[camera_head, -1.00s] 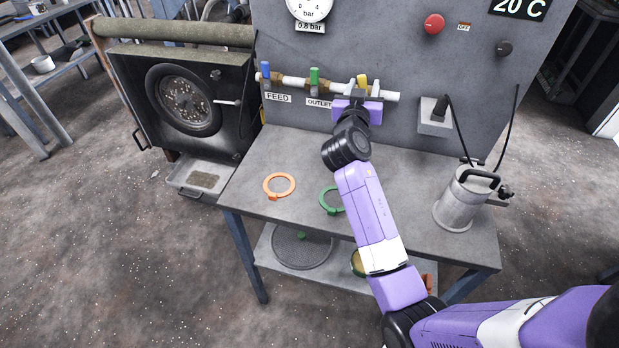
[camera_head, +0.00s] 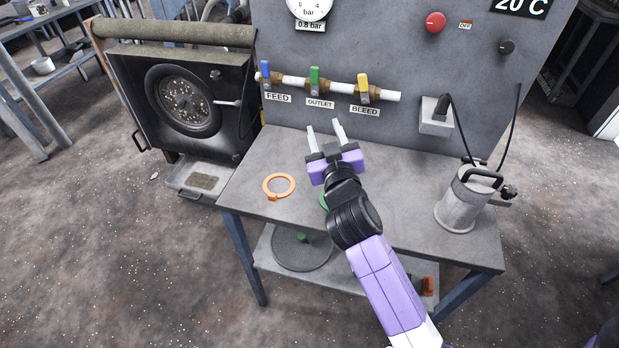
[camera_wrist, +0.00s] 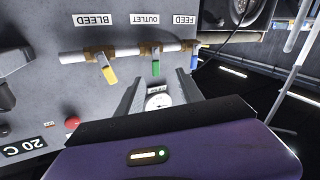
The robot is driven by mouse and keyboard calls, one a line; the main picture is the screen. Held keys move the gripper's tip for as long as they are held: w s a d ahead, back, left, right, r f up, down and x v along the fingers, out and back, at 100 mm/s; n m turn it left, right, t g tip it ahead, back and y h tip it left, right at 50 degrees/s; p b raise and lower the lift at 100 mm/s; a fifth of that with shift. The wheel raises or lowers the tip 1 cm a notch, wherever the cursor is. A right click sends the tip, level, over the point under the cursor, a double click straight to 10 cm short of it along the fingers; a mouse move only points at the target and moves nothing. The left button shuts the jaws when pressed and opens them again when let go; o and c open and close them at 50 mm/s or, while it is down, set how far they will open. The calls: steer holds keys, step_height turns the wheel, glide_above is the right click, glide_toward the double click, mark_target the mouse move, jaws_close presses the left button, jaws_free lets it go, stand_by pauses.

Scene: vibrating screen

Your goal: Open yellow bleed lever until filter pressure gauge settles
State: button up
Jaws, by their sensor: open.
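The yellow bleed lever (camera_head: 363,82) stands upright on the pipe (camera_head: 340,88) above the BLEED label on the grey panel. It also shows in the wrist view (camera_wrist: 107,68), which is upside down. The pressure gauge (camera_head: 309,8) is at the top of the panel, partly cut off by the picture edge, with a 0.8 bar readout (camera_head: 310,26) under it. It is small in the wrist view (camera_wrist: 158,101), between the fingers. My gripper (camera_head: 325,132) is open and empty over the bench, in front of and below the pipe, apart from the lever.
A blue FEED lever (camera_head: 265,70) and a green OUTLET lever (camera_head: 314,76) sit left of the bleed lever. An orange ring (camera_head: 279,186) and a metal canister (camera_head: 463,200) are on the bench (camera_head: 410,180). A red button (camera_head: 435,23) is on the panel.

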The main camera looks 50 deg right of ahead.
steer(key=s+a+f+n+t+y, duration=0.1)
steer(key=s+a+y, duration=0.1)
steer(key=a, duration=0.3)
steer(key=s+a+f+n+t+y, duration=0.1)
steer(key=s+a+f+n+y, duration=0.1)
steer(key=a, duration=0.4)
steer(key=shift+f+t, duration=0.25)
steer(key=shift+t, duration=0.05)
steer(key=shift+s, duration=0.1)
steer(key=shift+c, duration=0.4)
